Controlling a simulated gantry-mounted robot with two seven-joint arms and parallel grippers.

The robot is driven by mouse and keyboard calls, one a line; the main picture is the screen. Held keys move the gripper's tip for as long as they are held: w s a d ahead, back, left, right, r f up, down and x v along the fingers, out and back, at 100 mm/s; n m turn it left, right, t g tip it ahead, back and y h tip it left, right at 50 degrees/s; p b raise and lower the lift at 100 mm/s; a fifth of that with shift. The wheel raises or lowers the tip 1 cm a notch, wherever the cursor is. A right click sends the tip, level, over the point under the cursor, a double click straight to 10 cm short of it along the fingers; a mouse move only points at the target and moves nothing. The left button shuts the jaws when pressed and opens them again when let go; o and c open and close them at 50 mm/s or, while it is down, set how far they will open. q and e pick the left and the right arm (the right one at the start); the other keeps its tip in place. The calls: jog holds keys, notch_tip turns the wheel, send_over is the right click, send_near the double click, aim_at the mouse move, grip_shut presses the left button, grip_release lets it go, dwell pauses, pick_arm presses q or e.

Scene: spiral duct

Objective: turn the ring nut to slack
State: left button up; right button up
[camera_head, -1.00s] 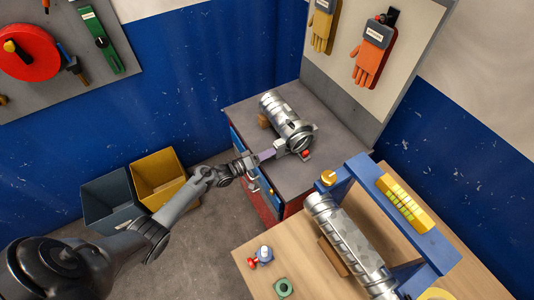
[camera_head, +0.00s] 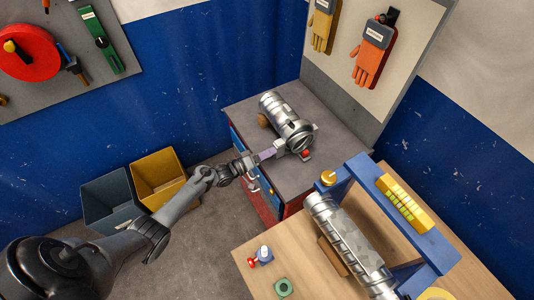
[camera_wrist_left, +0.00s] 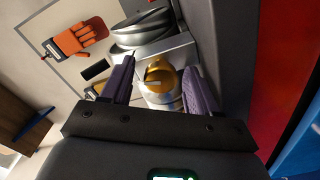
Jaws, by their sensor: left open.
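A silver spiral duct (camera_head: 281,113) lies on the grey cabinet top, with a collar and fitting at its near end. My left gripper (camera_head: 267,154) reaches that end from the left. In the left wrist view, a gold round part (camera_wrist_left: 157,77) with a slot-like mark, which looks like the ring nut, sits on a silver cylindrical fitting (camera_wrist_left: 160,98). My left gripper (camera_wrist_left: 158,72) is open, with one purple finger on each side of the gold part. I cannot tell whether the fingers touch it. The gold part is hidden in the head view. My right gripper is out of view.
A wooden bench (camera_head: 261,244) at the front right carries a second duct (camera_head: 343,237) beside a blue frame (camera_head: 360,190). Yellow (camera_head: 157,176) and dark (camera_head: 108,198) bins stand on the floor left of the cabinet (camera_head: 237,114). Gloves hang on the wall panel (camera_head: 343,64) behind it.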

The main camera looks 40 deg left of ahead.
pick_arm(q)
jog(key=v, duration=1)
jog(key=shift+s+p, duration=0.3)
jog(key=shift+s, duration=0.05)
jog(key=shift+a, duration=0.1)
